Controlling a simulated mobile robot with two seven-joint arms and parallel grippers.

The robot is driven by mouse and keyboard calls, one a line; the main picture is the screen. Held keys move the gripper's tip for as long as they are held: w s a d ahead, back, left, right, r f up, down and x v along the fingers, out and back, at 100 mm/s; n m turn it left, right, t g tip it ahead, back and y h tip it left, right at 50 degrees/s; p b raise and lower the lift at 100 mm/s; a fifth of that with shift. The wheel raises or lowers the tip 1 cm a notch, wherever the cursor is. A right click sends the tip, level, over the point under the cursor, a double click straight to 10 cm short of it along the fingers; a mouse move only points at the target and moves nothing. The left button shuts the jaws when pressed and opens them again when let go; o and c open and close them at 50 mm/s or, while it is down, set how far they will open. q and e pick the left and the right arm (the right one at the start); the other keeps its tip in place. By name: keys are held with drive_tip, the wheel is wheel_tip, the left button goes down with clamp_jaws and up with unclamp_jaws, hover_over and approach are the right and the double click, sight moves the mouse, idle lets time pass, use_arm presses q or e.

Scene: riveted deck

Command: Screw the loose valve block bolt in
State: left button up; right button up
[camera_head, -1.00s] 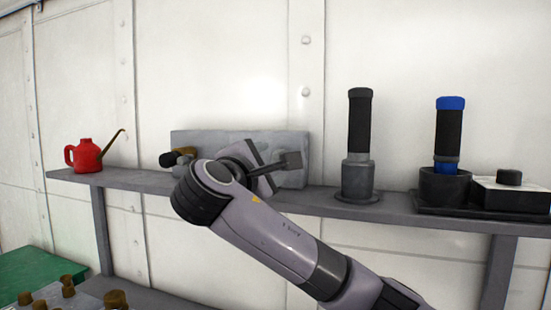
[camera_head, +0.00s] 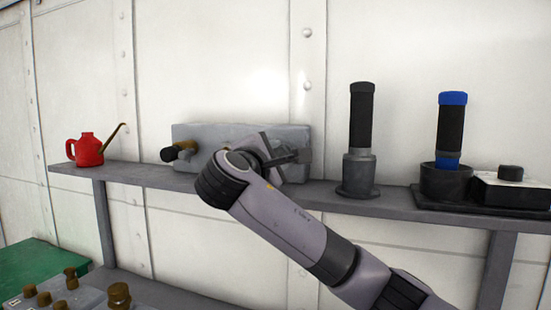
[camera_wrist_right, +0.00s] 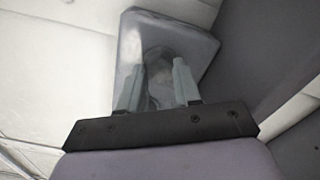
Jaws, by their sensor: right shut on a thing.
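The grey valve block (camera_head: 215,135) stands on the shelf against the wall, with a brass fitting with a black end (camera_head: 178,152) at its left. My right gripper (camera_head: 287,157) is at the front of the block's right half, and my wrist hides that part. In the right wrist view the two fingers (camera_wrist_right: 157,75) stand close to the block's face (camera_wrist_right: 130,45). A dim, roundish grey thing, apparently the bolt (camera_wrist_right: 160,82), is between them, and the gripper is shut on it. Its thread and how deep it sits are hidden. My left gripper is out of view.
A red oil can (camera_head: 88,149) stands at the shelf's left end. Brass-capped parts (camera_head: 118,295) are lower left.

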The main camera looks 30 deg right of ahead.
drive_tip(key=shift+f+m+b, duration=0.2)
drive_tip(key=shift+m+b, duration=0.3)
drive_tip(key=shift+m, duration=0.5)
drive_tip(key=shift+r+m, duration=0.15)
drive_tip(key=shift+m, duration=0.15)
drive_tip(key=o, duration=1)
drive_tip(key=shift+o, duration=0.2)
drive_tip(key=b+v, duration=0.2)
drive_tip(key=v, duration=0.5)
drive_tip(key=shift+a, duration=0.1)
